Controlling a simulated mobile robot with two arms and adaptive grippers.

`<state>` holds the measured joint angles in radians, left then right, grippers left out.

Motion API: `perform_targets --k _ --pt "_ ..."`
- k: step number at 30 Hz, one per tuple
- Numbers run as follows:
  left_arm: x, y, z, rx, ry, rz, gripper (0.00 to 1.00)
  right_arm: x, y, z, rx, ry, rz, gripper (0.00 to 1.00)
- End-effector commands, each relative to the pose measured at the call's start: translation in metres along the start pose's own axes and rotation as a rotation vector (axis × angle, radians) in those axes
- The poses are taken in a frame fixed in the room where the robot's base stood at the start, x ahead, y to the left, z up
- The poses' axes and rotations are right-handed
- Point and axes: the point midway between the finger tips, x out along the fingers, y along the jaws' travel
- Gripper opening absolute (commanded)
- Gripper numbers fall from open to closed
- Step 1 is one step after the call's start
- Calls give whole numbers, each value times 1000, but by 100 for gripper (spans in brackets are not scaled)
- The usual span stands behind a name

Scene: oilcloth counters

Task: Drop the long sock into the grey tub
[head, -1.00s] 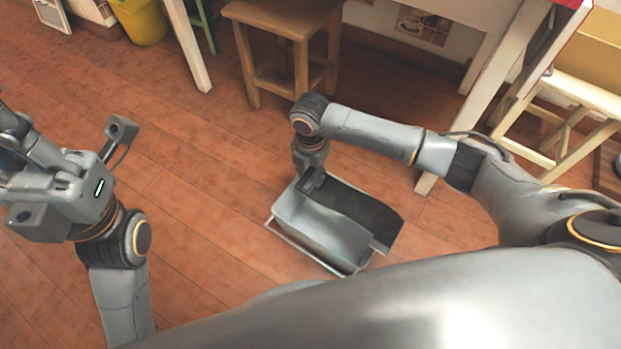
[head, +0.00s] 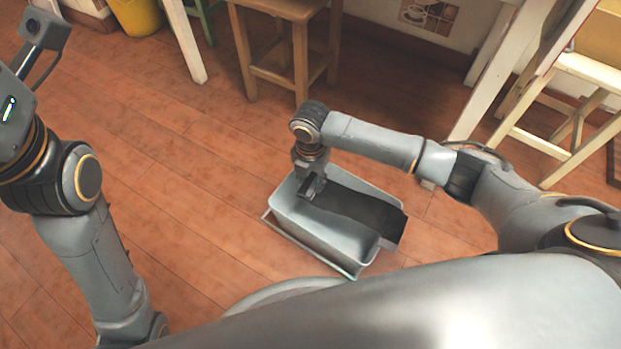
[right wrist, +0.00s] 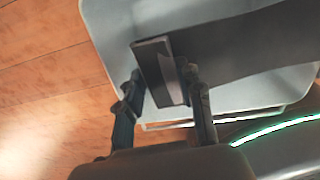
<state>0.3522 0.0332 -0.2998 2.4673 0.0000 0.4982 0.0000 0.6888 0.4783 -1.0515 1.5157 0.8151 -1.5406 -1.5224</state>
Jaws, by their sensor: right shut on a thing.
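The long sock (head: 365,210) is dark grey and stretches to the right from my right gripper (head: 313,185) across the opening of the grey tub (head: 312,232). Its far end shows by the tub's right rim; I cannot tell whether it rests on it. In the right wrist view my right gripper (right wrist: 164,82) is shut on the sock's near end, and the sock (right wrist: 235,48) runs off to the upper right over the pale tub (right wrist: 105,45). In the head view my left wrist is at the left edge; its fingers are out of frame.
The tub stands on a reddish wooden floor (head: 190,230) with free room to its left. A wooden stool (head: 280,40) stands behind it. A pale stool (head: 560,120) is at the right. A yellow bin (head: 137,14) is at the back left.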

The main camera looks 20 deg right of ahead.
Motion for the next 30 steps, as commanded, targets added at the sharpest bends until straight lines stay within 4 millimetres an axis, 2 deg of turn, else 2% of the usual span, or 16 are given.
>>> perform_targets --k 7,8,10,12,23,26,30 --pt "1 0 0 0 3 1 0 0 0 0 0 0 0 7" --pt "1 0 0 0 3 1 0 0 0 0 0 0 0 38" --pt "1 0 0 0 3 1 0 0 0 0 0 0 0 53" --pt "1 0 0 0 3 1 0 0 0 0 0 0 0 63" --pt "0 0 0 0 1 0 0 -4 0 0 0 0 2 63" --pt "0 0 0 0 1 0 0 -17 1 1 0 0 4 63" --pt "0 0 0 0 1 0 0 -45 1 1 -1 -2 5 63"
